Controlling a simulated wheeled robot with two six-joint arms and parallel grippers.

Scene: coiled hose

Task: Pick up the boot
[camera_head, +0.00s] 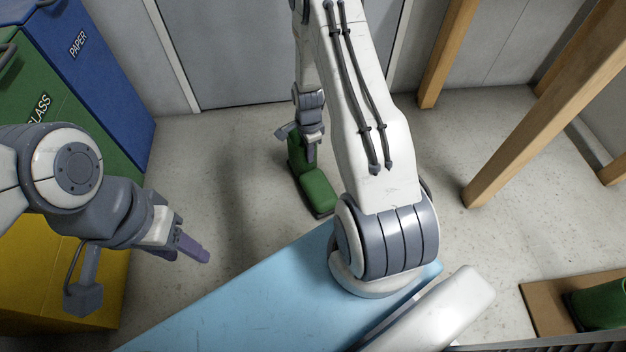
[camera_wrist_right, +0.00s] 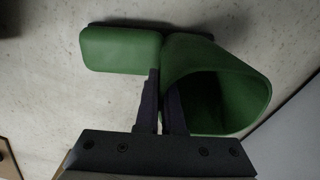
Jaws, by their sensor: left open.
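A green boot (camera_head: 317,188) stands upright on the floor, left of my right arm, with its toe towards the table. My right gripper (camera_head: 311,142) is at the top of its shaft, pointing down. In the right wrist view the boot (camera_wrist_right: 215,95) shows its round open top, and the foot extends left. The fingers of my right gripper (camera_wrist_right: 162,100) are close together on either side of the shaft's rim, pinching its wall. The boot's sole appears to be on the floor. My left gripper (camera_head: 193,248) is open and empty, above the floor, left of the table.
A light blue surface (camera_head: 240,300) lies at the front. Blue paper (camera_head: 95,60), green glass (camera_head: 50,90) and yellow (camera_head: 60,275) bins stand at the left. Wooden posts (camera_head: 540,110) rise at the right. Another green item (camera_head: 600,305) is on a brown board (camera_head: 545,305).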

